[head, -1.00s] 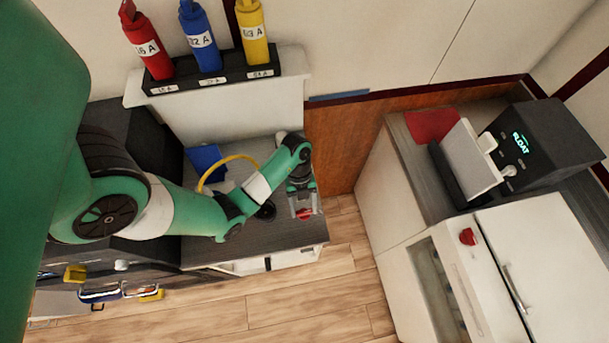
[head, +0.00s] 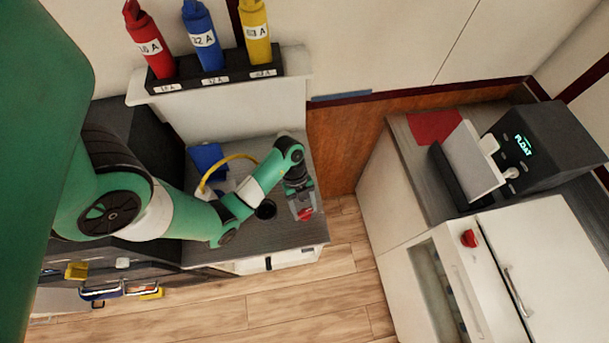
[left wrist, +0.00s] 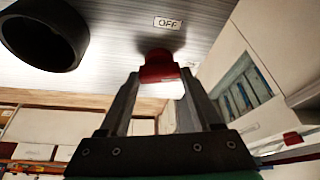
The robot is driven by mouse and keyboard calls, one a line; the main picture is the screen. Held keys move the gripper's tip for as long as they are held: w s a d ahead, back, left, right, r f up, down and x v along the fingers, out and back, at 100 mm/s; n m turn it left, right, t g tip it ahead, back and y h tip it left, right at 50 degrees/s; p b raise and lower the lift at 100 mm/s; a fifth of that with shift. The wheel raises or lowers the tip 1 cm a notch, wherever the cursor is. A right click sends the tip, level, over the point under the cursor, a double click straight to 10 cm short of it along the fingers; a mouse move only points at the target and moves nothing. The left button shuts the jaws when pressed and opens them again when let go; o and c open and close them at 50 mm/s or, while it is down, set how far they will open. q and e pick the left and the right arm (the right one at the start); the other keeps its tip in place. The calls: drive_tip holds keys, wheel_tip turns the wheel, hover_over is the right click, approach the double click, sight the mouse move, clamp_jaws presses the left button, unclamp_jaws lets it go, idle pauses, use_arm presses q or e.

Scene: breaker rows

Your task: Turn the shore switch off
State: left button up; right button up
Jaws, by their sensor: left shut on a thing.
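The shore switch shows as a red handle (head: 305,213) near the front right corner of the dark grey worktop. In the left wrist view the red handle (left wrist: 157,66) is between the fingertips, just below a small plate reading OFF (left wrist: 168,22). My left gripper (head: 301,203) reaches down over the handle and is shut on it. The fingers and wrist partly hide the switch base, so its exact turn angle is hard to tell. My right gripper is in neither view.
A round black fitting (head: 265,209) is left of the switch, large in the left wrist view (left wrist: 45,33). A yellow cable (head: 230,160) and blue item (head: 207,158) lie behind. Red, blue and yellow labelled plugs stand on a shelf (head: 220,90). A cabinet with another red knob (head: 468,238) stands right.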

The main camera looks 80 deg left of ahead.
use_arm(q)
drive_tip(key=n+t, duration=0.1)
drive_tip(key=n, duration=0.2)
drive_tip(key=n+t+y, duration=0.1)
drive_tip(key=n, duration=0.2)
drive_tip(key=shift+s+d+n, duration=0.15)
drive_tip(key=shift+s+n, duration=0.05)
drive_tip(key=shift+n, duration=0.1)
drive_tip(key=n+y, duration=0.1)
drive_tip(key=n, duration=0.1)
drive_tip(key=n+t+y, duration=0.1)
drive_tip(key=n, duration=0.2)
drive_tip(key=shift+d, duration=0.1)
drive_tip(key=shift+n, duration=0.3)
drive_tip(key=o, duration=1.4)
drive_tip(key=shift+r, duration=0.1)
